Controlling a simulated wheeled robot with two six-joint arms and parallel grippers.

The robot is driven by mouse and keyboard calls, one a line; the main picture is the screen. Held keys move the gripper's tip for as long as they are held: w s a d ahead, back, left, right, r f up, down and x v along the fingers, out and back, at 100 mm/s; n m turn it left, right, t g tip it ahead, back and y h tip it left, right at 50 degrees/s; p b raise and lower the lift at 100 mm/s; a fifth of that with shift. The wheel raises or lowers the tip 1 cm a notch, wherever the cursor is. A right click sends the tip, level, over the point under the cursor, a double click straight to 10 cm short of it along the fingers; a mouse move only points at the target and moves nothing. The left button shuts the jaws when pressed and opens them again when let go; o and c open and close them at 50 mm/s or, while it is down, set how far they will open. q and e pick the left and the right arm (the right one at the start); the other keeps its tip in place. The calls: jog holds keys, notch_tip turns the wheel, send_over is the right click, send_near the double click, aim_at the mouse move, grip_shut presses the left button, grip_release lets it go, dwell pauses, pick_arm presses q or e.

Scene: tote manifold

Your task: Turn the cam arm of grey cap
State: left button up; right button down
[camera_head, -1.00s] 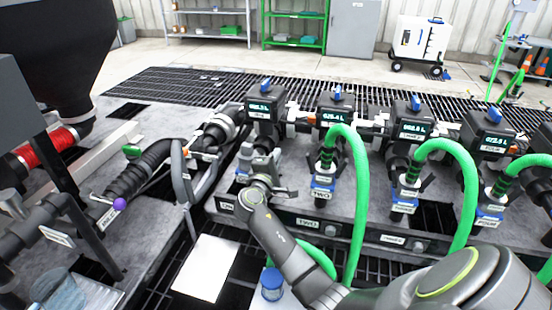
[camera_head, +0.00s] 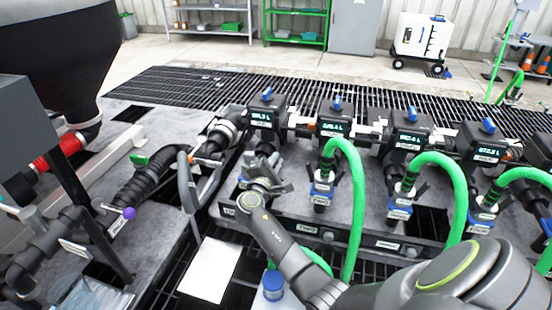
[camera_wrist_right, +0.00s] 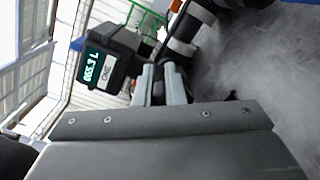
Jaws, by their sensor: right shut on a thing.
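My right gripper (camera_head: 264,170) is at the outlet under the first meter on the left, with its jaws closed. It is shut on what looks like a cam arm of the grey cap; the contact is small and partly hidden by the gripper. The grey cap itself is mostly hidden. In the right wrist view, two pale narrow parts (camera_wrist_right: 160,84) stand close together beyond the wide grey gripper body, beside the dark meter (camera_wrist_right: 108,58). The same meter (camera_head: 266,116) shows in the head view. My left gripper is in neither view.
Several meters stand in a row to the right, with green hoses (camera_head: 360,200) looping from their outlets. A blue-capped container (camera_head: 273,284) and white sheet (camera_head: 209,269) are below the gripper.

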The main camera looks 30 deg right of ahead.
pick_arm(q)
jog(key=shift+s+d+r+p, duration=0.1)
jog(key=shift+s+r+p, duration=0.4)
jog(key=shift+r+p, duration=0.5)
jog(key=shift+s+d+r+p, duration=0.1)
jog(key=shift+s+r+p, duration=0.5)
jog(key=shift+p, duration=0.7)
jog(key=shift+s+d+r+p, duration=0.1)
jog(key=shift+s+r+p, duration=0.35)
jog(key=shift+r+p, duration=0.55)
pick_arm(e)
jog(key=shift+w+a+r+n, duration=0.25)
jog(key=shift+w+r+n, duration=0.1)
jog(key=shift+n, duration=0.9)
jog(key=shift+w+a+r+n, duration=0.25)
jog(key=shift+w+r+n, duration=0.05)
jog(key=shift+n, duration=1)
jog(key=shift+w+a+r+n, duration=0.25)
jog(key=shift+w+r+n, duration=0.1)
jog(key=shift+n, duration=0.9)
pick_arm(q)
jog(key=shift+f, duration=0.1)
pick_arm(e)
jog(key=c, duration=1.5)
grip_release()
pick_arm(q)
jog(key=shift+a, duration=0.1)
pick_arm(e)
jog(key=shift+f, duration=0.1)
